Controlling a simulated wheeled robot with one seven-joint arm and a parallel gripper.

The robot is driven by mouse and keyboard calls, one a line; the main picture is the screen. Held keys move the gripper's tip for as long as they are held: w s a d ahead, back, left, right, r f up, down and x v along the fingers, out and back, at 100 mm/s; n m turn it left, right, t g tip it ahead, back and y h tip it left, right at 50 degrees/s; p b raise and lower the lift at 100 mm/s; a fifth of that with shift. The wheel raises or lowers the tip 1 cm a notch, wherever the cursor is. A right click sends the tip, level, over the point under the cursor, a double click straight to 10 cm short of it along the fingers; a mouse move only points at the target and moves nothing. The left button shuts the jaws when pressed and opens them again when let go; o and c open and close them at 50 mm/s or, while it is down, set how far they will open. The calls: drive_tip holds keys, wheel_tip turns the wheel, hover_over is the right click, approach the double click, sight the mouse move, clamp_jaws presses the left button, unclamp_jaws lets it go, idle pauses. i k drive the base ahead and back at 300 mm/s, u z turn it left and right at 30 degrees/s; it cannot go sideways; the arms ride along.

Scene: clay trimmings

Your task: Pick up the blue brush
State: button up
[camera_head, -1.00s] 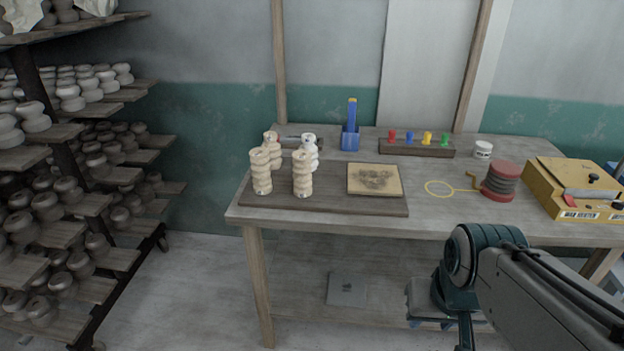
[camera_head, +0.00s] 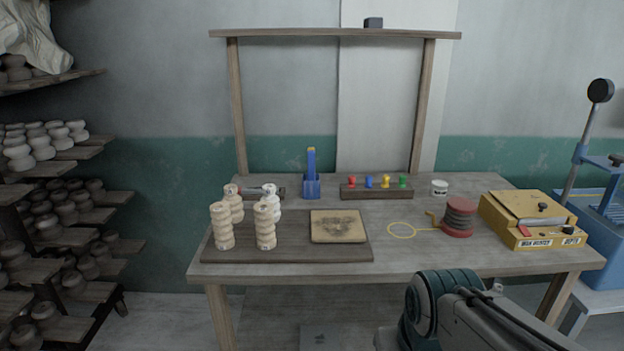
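On the table (camera_head: 430,260), a blue upright holder (camera_head: 312,188) stands near the back edge. A slim blue piece with a yellow top (camera_head: 311,160) rises from it; I cannot tell whether this is the brush. To its right, a dark wooden rack (camera_head: 376,194) holds small red, blue, yellow and green pieces in a row. The blue piece (camera_head: 369,182) is second from the left; only its top shows, so I cannot tell what it is. My arm enters at the lower right, in front of the table. My gripper is out of view.
Several cream ribbed stacks stand on a dark board (camera_head: 290,250) at left, beside a tan slab (camera_head: 338,227). A red-ended spool (camera_head: 459,218), a yellow wire loop (camera_head: 402,231), a white cup (camera_head: 440,187) and a yellow box (camera_head: 530,220) are at right. Pottery shelves (camera_head: 85,151) stand left.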

sight(311, 153)
drive_tip(key=u, duration=0.6)
drive_tip(key=i, duration=1.2)
